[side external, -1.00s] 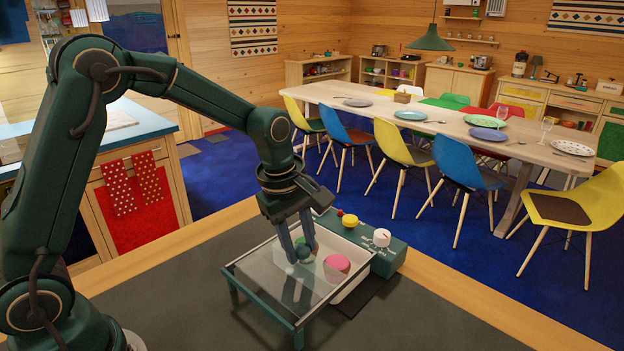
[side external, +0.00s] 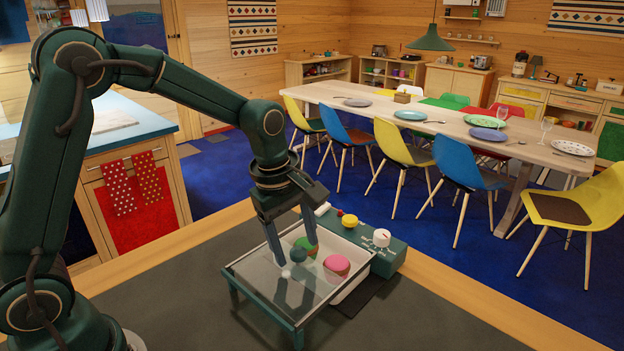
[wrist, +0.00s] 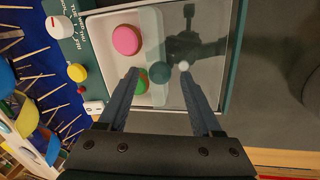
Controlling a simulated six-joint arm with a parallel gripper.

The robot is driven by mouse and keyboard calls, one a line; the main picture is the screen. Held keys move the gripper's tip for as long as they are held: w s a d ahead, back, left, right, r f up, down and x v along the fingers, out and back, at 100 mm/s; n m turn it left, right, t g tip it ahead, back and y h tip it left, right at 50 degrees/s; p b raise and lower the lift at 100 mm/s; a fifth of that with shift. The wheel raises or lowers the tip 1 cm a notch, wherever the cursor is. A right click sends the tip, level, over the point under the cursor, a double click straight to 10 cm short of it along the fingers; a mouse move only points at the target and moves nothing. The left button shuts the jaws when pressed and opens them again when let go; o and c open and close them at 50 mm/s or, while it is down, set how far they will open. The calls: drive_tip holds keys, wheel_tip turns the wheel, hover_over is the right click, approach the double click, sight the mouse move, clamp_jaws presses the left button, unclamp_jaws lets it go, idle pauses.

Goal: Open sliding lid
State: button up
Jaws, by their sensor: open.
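The sliding lid (side external: 262,277) is a clear pane in a dark green frame, on rails that reach left of a white tray (wrist: 155,20). A dark teal round knob (wrist: 160,72) shows on the pane; it also shows in the side view (side external: 298,254).
A green control box (side external: 390,250) with a white dial (side external: 381,237) and a yellow button (side external: 349,220) stands at the tray's far side. A small pale round spot (wrist: 183,65) shows near one fingertip. The dark mat (side external: 180,300) left of the rails is clear.

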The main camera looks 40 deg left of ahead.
sight(297, 248)
drive_tip(key=shift+s+a+r, duration=0.1)
drive_tip(key=shift+s+r, duration=0.1)
drive_tip(key=shift+r, duration=0.8)
drive_tip(key=shift+s+r, duration=0.2)
drive_tip(key=shift+r, duration=0.75)
drive_tip(key=s+r+m+t, duration=0.3)
drive_tip(key=s+r+m, duration=0.1)
drive_tip(key=s+r, duration=0.3)
drive_tip(key=s+f+m, duration=0.3)
drive_tip(key=s+m, duration=0.5)
drive_tip(key=m, duration=0.4)
drive_tip(key=shift+s+f, duration=0.15)
drive_tip(key=shift+s, duration=0.1)
